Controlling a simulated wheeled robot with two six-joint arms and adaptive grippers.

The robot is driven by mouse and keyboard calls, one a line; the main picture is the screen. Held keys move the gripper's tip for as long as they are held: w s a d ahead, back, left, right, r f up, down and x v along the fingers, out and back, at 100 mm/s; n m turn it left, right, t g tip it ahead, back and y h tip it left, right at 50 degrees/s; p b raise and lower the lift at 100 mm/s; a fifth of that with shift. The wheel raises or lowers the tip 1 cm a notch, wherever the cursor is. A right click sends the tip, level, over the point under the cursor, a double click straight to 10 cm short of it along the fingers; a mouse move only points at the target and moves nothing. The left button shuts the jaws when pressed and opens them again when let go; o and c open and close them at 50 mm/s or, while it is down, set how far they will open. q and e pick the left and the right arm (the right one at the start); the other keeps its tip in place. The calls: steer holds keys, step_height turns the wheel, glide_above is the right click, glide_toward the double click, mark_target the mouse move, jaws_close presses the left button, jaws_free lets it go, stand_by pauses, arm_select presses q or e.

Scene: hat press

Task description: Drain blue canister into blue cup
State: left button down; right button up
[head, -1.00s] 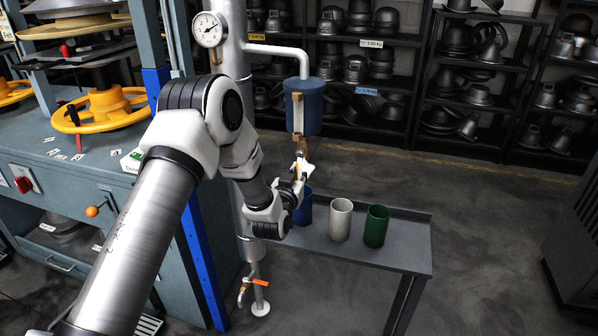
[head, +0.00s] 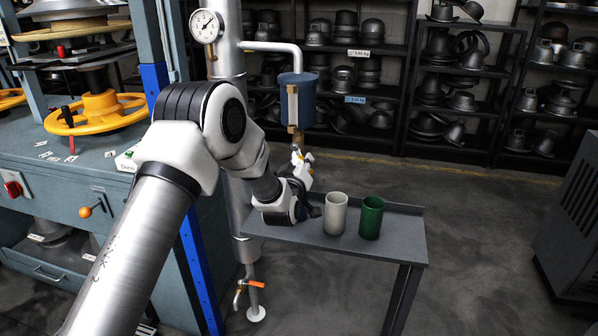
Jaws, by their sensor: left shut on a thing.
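The blue canister (head: 302,108) hangs from a pale pipe, with a light gauge strip on its front and a brass tap below. My left gripper (head: 299,157) is at this tap (head: 296,138), shut on what looks like its handle; the fingers partly cover it, so its setting is hard to tell. The blue cup is hidden behind my left wrist. No liquid stream can be made out. My right gripper is not in view.
A pale grey cup (head: 336,214) and a green cup (head: 371,218) stand upright on the grey side table (head: 398,240), right of my wrist. The table's right end is clear. A steel column (head: 232,60) with a gauge (head: 206,26) stands left of the canister.

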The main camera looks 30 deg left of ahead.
arm_select(q)
steer(key=n, duration=0.1)
steer(key=d+n+b, duration=0.1)
steer(key=n, duration=0.1)
steer(key=shift+w+r, duration=0.1)
steer(key=shift+r, duration=0.25)
steer(key=n+b, duration=0.1)
steer(key=r+n, duration=0.1)
steer(key=n, duration=0.1)
steer(key=shift+w+d+r+n+b, duration=0.1)
steer(key=shift+d+r+n+b, duration=0.05)
steer(key=shift+d+n+b, duration=0.2)
steer(key=shift+d+r+n+b, duration=0.1)
steer(key=shift+r+n+b, duration=0.4)
steer(key=shift+n, duration=0.65)
steer(key=shift+r+n+b, duration=0.45)
steer(key=shift+r+n, duration=0.05)
steer(key=shift+n, duration=0.6)
steer(key=c, duration=1.1)
jaws_free()
